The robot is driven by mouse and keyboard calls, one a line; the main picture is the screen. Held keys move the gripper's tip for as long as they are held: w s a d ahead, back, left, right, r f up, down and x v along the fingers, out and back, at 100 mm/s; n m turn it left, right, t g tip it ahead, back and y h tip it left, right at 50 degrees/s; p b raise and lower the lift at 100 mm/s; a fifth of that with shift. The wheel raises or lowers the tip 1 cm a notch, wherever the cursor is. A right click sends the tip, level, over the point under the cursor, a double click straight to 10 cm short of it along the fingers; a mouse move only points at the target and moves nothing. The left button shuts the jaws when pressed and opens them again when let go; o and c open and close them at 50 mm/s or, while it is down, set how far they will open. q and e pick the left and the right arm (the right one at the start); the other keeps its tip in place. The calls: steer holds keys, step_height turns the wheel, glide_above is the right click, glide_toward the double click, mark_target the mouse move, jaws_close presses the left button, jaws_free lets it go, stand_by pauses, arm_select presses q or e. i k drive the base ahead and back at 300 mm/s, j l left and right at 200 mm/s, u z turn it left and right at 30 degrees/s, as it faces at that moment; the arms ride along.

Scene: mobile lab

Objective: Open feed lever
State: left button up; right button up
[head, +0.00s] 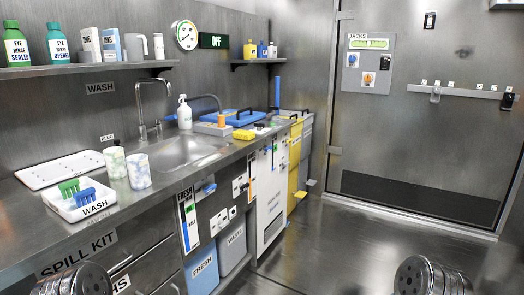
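A small blue handle (208,189) sticks out from the metal cabinet front under the sink, just right of the FRESH level gauge (188,221). It looks like a lever, but no "feed" label is readable on it. More small blue and black controls (240,188) sit on the panel to its right. Which of these is the feed lever I cannot tell, nor its position. Only rounded metal segments of my arms show at the bottom left and bottom right corners. Neither gripper's fingers are in view, and nothing of mine touches the panel.
A FRESH tank (202,270) and a WASTE tank (234,240) stand below the panel. The steel counter (110,215) above holds a WASH tray (82,203), two cups and the sink (183,153). Yellow and grey bins stand farther right. The floor (320,240) right of the counter is clear.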

mark_target(266, 148)
steer(key=i+l+u, duration=0.2)
steer(key=u, duration=0.25)
steer(key=i+l+u, duration=0.15)
steer(key=l+u, duration=0.15)
steer(key=u, duration=0.15)
